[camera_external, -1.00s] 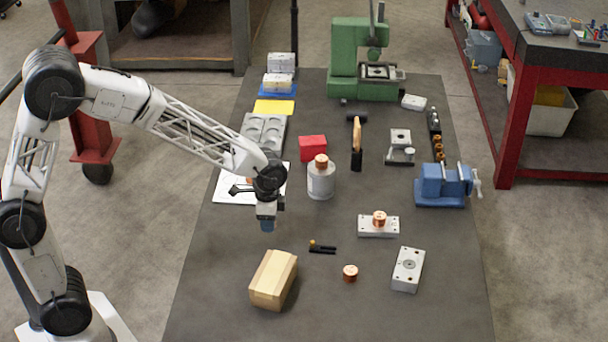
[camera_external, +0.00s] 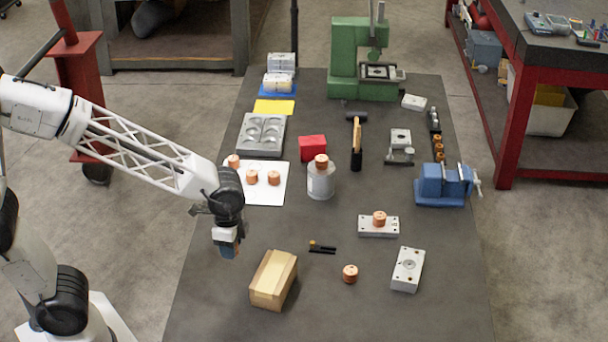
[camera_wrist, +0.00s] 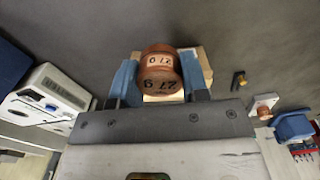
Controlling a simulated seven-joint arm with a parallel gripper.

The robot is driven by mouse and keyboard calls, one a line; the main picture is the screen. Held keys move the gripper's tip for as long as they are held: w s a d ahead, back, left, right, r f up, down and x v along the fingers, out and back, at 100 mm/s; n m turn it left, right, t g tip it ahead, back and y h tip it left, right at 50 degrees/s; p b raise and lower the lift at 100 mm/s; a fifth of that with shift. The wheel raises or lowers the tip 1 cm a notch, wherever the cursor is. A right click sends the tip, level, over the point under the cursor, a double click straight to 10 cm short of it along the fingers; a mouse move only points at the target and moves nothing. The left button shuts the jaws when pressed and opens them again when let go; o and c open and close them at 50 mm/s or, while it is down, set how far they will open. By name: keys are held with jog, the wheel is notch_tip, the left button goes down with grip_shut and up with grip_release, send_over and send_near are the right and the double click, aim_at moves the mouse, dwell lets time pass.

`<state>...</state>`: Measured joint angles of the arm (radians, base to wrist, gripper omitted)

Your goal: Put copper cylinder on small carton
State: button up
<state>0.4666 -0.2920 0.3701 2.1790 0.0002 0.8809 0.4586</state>
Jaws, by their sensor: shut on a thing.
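My gripper (camera_external: 229,250) is shut on a copper cylinder (camera_wrist: 160,72), which sits between the blue fingers in the wrist view and carries dark number markings. In the external view the fingers hide most of it. The small carton (camera_external: 273,281) is a tan box on the near part of the table. My gripper is up and to the left of it in the picture, apart from it. In the wrist view the carton (camera_wrist: 204,64) shows partly behind the held cylinder.
Other copper cylinders stand on a white sheet (camera_external: 277,191), a grey canister (camera_external: 320,184), a metal block (camera_external: 378,230) and the bare table (camera_external: 350,274). Small black parts (camera_external: 322,249) lie right of the carton. Another metal block (camera_external: 408,270) is further right.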

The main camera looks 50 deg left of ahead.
jog(key=s+r, duration=0.1)
jog(key=s, duration=0.6)
jog(key=shift+s+d+m, duration=0.2)
jog(key=shift+d+m, duration=0.1)
jog(key=shift+d, duration=0.15)
jog(key=shift+r, duration=0.1)
send_over(274, 272)
jog(key=shift+f, duration=0.75)
jog(key=shift+f, duration=1.75)
jog(key=shift+f, duration=0.1)
jog(key=o, duration=1.1)
jog(key=shift+f, duration=0.1)
